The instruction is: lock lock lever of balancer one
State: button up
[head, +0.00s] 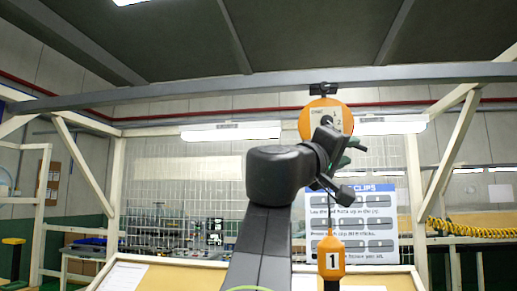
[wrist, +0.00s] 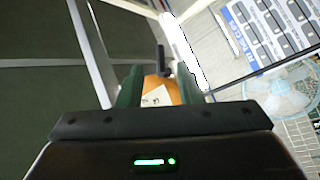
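The balancer (head: 306,122), an orange disc with a pale label, hangs from the overhead beam in the head view. No contact is visible.
The overhead beam (head: 230,91) runs across above my arm. A blue-and-white clip instruction board (head: 360,220) stands behind at the right. A wire mesh panel (head: 150,190) is behind at the left. A yellow coiled hose (head: 470,232) hangs at the far right.

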aim_at(360, 149)
jog(key=p+x, duration=0.2)
jog(key=x, duration=0.5)
jog(key=shift+c, duration=0.3)
jog(key=shift+f, duration=0.1)
grip_shut()
